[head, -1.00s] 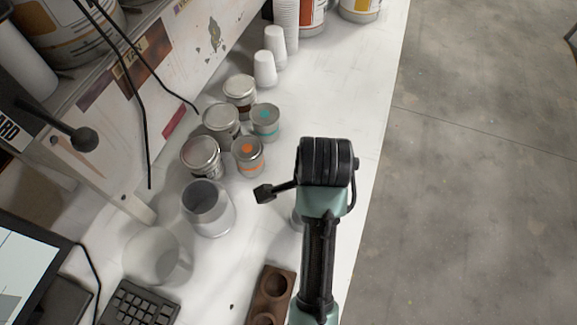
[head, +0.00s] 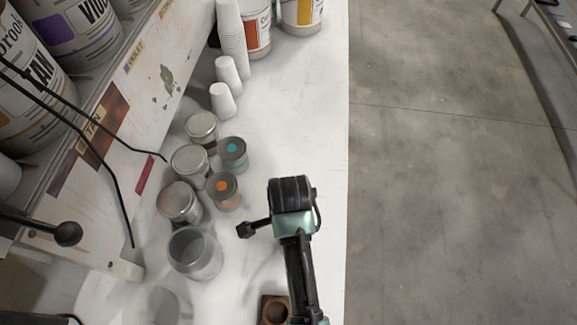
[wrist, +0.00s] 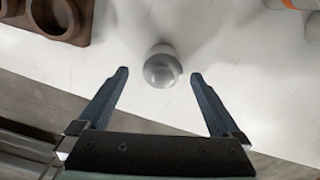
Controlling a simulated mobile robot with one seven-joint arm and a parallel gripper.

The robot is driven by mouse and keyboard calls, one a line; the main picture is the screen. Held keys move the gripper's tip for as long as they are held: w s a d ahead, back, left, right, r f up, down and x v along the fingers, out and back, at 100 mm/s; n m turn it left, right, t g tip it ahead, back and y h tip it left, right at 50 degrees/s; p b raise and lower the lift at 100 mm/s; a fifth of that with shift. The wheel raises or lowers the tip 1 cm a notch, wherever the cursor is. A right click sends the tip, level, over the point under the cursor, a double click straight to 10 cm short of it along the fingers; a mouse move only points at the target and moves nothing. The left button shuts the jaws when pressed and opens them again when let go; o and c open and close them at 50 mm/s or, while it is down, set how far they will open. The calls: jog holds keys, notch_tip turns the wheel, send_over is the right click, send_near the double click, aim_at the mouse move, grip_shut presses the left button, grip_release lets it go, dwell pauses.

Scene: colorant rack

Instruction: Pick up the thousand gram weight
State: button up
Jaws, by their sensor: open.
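A round, shiny metal weight (wrist: 162,68) stands on the white worktop in the wrist view. No marking on it can be read. My gripper (wrist: 160,74) is open, with one blue finger on each side of the weight and a gap at both sides. In the head view my arm hides the weight and the fingers. A brown wooden weight block (wrist: 45,20) with round sockets lies at the upper left of the wrist view, and it also shows in the head view (head: 268,309).
A grey metal cup (head: 196,254) and several small tins, including an orange-dotted one (head: 223,190), stand left of my arm. White paper cups (head: 222,100) and paint cans are farther back. The worktop's edge (head: 347,150) runs along the right, with open floor beyond.

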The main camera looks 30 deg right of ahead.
jog(key=shift+w+f+p, duration=0.15)
jog(key=shift+f+p, duration=0.45)
jog(key=shift+f, duration=1.9)
grip_shut()
jog(key=shift+w+r, duration=0.15)
